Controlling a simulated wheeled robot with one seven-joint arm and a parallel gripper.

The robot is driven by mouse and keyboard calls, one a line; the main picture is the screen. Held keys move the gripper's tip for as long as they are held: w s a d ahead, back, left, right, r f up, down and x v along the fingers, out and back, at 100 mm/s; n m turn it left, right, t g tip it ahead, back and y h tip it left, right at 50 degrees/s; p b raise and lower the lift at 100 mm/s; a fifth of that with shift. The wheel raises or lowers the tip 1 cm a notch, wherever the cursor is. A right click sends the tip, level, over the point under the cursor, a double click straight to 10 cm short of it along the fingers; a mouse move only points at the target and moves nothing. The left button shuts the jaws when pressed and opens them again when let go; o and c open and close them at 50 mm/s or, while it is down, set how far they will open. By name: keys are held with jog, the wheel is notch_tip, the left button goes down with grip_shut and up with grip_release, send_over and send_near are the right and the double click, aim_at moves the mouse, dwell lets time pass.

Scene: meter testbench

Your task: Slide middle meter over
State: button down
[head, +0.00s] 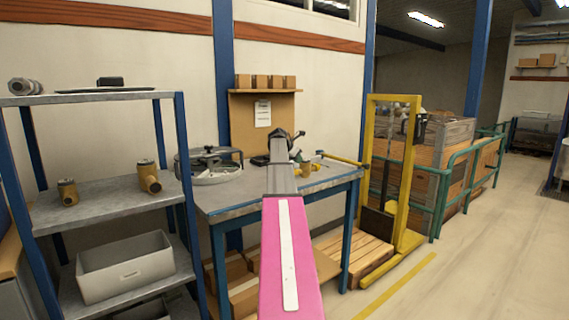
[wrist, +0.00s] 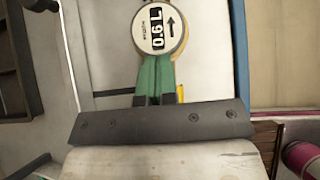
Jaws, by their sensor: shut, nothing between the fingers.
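In the wrist view, a round meter (wrist: 161,28) with a cream face, a brass-coloured rim, an arrow and a "0.6 L" reading is at top centre. My gripper (wrist: 157,60) has its green fingers together, with nothing between them. Its tips are at the near rim of the meter; I cannot tell whether they touch it. In the head view my own arm reaches over the workbench (head: 232,208) and hides most of the gripper. A small brass-coloured piece (head: 304,170) shows on the bench right of the arm. I cannot tell which meter is the middle one.
A round metal device (head: 209,166) stands on the bench's left side. A shelf rack (head: 105,190) at left holds brass fittings (head: 148,177) and a grey bin (head: 127,268). A yellow lift frame (head: 406,190) stands right of the bench. The floor at right is clear.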

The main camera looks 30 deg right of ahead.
jog(key=w+d, duration=0.1)
jog(key=d, duration=1.9)
jog(key=shift+w+d, duration=0.25)
jog(key=shift+w, duration=0.05)
jog(key=a+f+v, duration=0.2)
jog(key=v, duration=1.1)
jog(key=shift+s+f, duration=0.1)
jog(key=shift+s, duration=0.05)
